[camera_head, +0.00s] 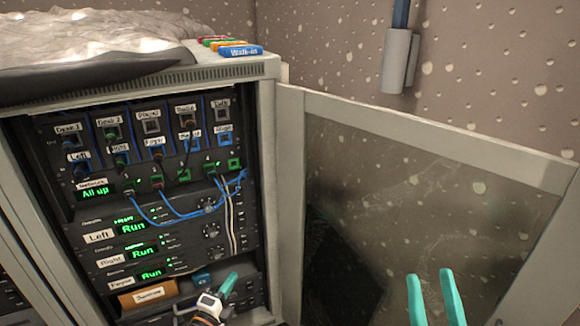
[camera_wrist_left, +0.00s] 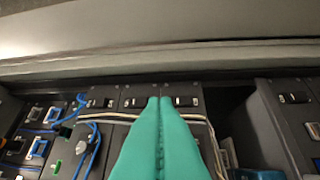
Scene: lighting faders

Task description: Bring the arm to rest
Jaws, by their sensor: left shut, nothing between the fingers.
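My left gripper (camera_head: 228,284) is low in front of the rack (camera_head: 273,190), near its bottom shelf. Its teal fingers are pressed together and empty, as the left wrist view also shows (camera_wrist_left: 160,105). In that view they point toward a row of small black switches (camera_wrist_left: 135,102), with cables across the panel. I cannot tell whether the fingertips touch anything. My right gripper (camera_head: 436,280) is at the lower right, in front of the glass door. Its two teal fingers stand apart with nothing visible between them; their lower parts are cut off by the frame edge.
The rack's glass door (camera_head: 430,190) stands open to the right. Blue cables (camera_head: 185,212) hang across the patch sockets. An orange labelled box (camera_head: 148,294) sits on the bottom shelf. Coloured tags (camera_head: 240,50) lie on top. A grey fixture (camera_head: 399,62) hangs on the wall.

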